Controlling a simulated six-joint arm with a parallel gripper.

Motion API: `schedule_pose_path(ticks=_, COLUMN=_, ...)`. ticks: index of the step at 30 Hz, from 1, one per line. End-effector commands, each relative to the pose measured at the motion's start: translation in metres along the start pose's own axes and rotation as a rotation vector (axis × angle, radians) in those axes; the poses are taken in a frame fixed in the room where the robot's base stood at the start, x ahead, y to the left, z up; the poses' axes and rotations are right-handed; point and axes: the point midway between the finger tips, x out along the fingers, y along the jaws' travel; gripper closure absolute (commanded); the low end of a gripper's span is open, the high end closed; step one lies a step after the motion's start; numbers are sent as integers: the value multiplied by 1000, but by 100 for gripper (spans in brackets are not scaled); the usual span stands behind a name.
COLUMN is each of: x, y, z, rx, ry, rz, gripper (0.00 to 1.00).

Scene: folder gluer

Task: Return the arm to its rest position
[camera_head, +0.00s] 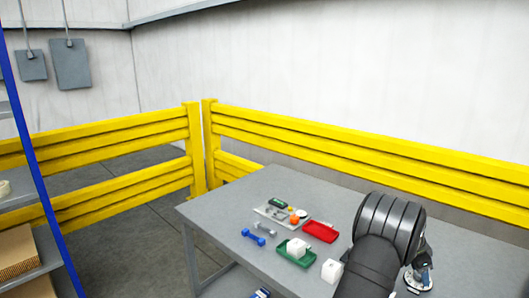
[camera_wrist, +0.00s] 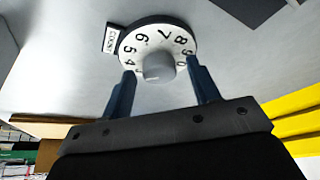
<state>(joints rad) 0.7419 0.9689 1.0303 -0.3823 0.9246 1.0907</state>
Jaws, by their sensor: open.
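In the wrist view my gripper (camera_wrist: 160,68) is open, with its two blue fingers spread apart. A round white dial (camera_wrist: 130,50) with black numbers and a grey centre knob (camera_wrist: 158,68) lies just beyond the fingertips. The knob appears between the fingers; I cannot tell whether either finger touches it. In the head view my dark arm reaches over the right part of the grey table (camera_head: 225,222) and hides part of it. Blue and white parts (camera_head: 420,278) show beside the arm at the right, too small to make out clearly.
Yellow rails (camera_head: 370,145) stand behind. Shelves (camera_head: 42,270) stand at left.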

Motion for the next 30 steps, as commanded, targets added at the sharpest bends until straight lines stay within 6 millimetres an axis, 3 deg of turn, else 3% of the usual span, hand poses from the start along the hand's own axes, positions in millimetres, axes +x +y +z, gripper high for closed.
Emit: schedule_pose_path(ticks=30, x=0, y=4, z=-2, rx=-585, ry=0, rz=-242, gripper=44)
